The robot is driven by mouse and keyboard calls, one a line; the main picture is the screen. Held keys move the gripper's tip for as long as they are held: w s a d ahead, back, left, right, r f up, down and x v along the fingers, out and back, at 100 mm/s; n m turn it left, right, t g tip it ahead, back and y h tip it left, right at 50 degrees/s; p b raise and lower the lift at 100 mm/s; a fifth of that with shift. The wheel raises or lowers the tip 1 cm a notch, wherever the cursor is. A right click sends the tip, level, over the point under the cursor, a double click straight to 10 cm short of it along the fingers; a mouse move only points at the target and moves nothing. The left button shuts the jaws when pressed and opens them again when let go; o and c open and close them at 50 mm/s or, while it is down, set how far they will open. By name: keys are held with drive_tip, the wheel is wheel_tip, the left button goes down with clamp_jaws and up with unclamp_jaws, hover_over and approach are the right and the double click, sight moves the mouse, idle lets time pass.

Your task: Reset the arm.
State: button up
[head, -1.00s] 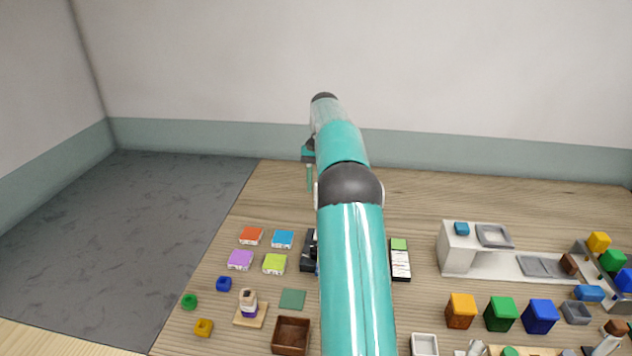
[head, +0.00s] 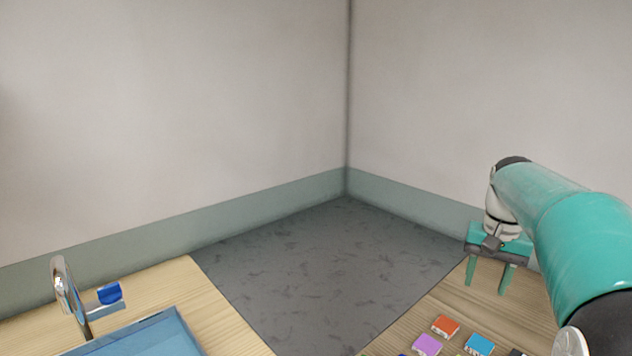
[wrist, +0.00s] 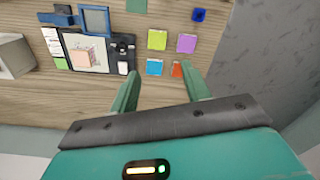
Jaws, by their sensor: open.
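My gripper (head: 488,279) is at the right of the head view, pointing down above the wooden table, with its two green fingers apart and nothing between them. In the wrist view my gripper (wrist: 166,90) shows the same two spread fingers over the table. The orange-red box (wrist: 176,70) and the blue box (wrist: 154,67) lie near the fingertips in that picture; the gap in height is hard to judge. My teal arm stretches in from the right edge of the head view.
The table (head: 455,300) also carries a purple box (head: 427,344), and a lime box (wrist: 157,40) beside it. A dark device with a screen (wrist: 95,52) lies left in the wrist view. Grey floor (head: 330,265) separates this table from a counter with a tap (head: 64,285) and blue basin (head: 150,338).

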drive_tip(key=s+a+r+n+t, duration=0.1)
drive_tip(key=s+a+n+t, duration=0.2)
drive_tip(key=s+a, duration=0.85)
drive_tip(key=s+a+f+n+t, duration=0.2)
drive_tip(key=s+a+f+n, duration=0.1)
drive_tip(key=s+a+f, duration=0.3)
drive_tip(key=s+a, duration=0.2)
drive_tip(key=s, duration=0.1)
drive_tip(key=shift+f, duration=0.2)
